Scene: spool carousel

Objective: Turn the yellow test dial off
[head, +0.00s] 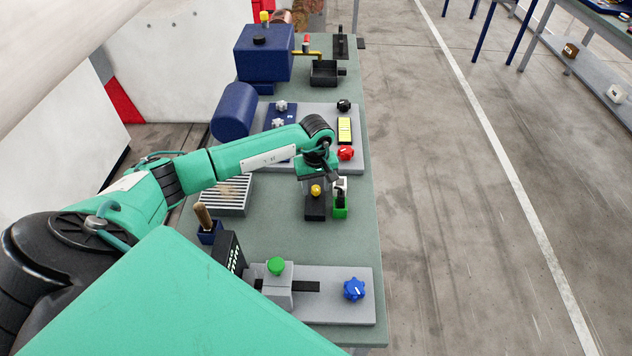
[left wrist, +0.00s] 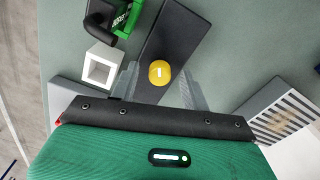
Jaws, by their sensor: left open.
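The yellow test dial (head: 316,190) is a small round knob on a dark block (head: 315,208) near the middle of the table. In the left wrist view the yellow dial (left wrist: 159,73) shows a short white mark that runs nearly up and down the picture. My left gripper (head: 317,181) is just above the dial, pointing down. In the left wrist view my left gripper (left wrist: 160,84) is open, with one pale finger on each side of the dial. I cannot tell whether the fingers touch it. My right gripper is not in view.
A green and black fixture (head: 340,207) and a white square socket (left wrist: 101,65) stand close beside the block. A slatted grey tray (head: 231,195) is to the left. The right table edge is near.

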